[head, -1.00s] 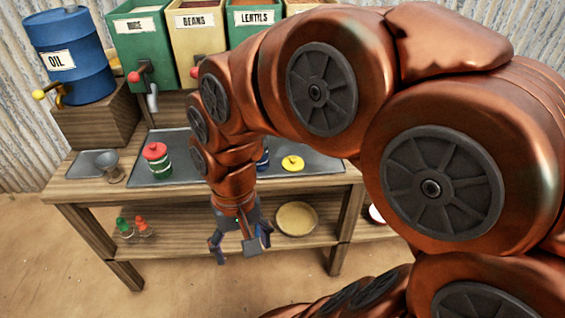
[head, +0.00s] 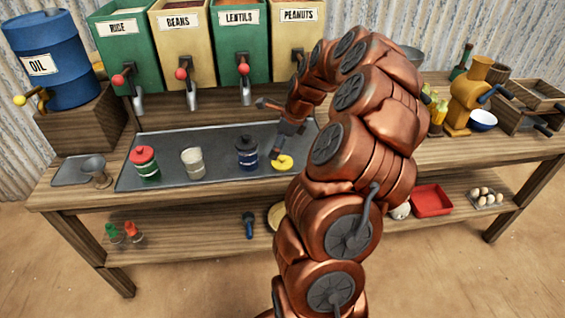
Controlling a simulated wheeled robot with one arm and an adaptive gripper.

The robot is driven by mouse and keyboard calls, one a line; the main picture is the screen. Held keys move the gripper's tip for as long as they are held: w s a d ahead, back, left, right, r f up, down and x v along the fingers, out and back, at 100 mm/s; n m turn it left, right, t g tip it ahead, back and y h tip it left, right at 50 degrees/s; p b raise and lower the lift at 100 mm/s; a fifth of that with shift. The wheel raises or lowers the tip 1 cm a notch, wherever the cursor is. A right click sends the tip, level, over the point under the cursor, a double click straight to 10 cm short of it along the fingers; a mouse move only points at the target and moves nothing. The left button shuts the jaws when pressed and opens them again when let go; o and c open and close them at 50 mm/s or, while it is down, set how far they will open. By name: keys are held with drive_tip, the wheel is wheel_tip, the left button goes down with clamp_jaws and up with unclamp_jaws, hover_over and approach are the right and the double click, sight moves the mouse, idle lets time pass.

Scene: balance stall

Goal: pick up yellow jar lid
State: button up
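The yellow jar lid (head: 284,162) lies flat on the grey metal tray (head: 215,180), with a small knob on top. My gripper (head: 268,130) is over the tray just above and behind the lid. Its fingers are spread wide, one pointing left and one reaching down close to the lid's far edge. I cannot tell whether that finger touches the lid. Nothing shows between the fingers. My arm hides the tray's right part.
Left of the lid stand a blue jar (head: 247,153), an open cream jar (head: 193,162) and a green jar with a red lid (head: 145,164). Dispensers with red-knobbed taps, such as the lentils one (head: 240,45), stand behind. A yellow grinder (head: 468,98) is at right.

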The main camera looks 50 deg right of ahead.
sight(284, 158)
drive_tip(key=d+m, duration=0.1)
drive_tip(key=d+f+m, duration=0.1)
drive_tip(key=d, duration=0.1)
drive_tip(key=s+d+f, duration=0.1)
drive_tip(key=d, duration=0.1)
drive_tip(key=shift+s+f+m+h, duration=0.1)
drive_tip(key=shift+f+m+h, duration=0.05)
drive_tip(key=shift+m+h, duration=0.2)
drive_tip(key=shift+p+x, duration=1.35)
drive_tip(key=shift+x, duration=2.45)
drive_tip(key=c, duration=0.8)
drive_tip(key=shift+o, duration=0.2)
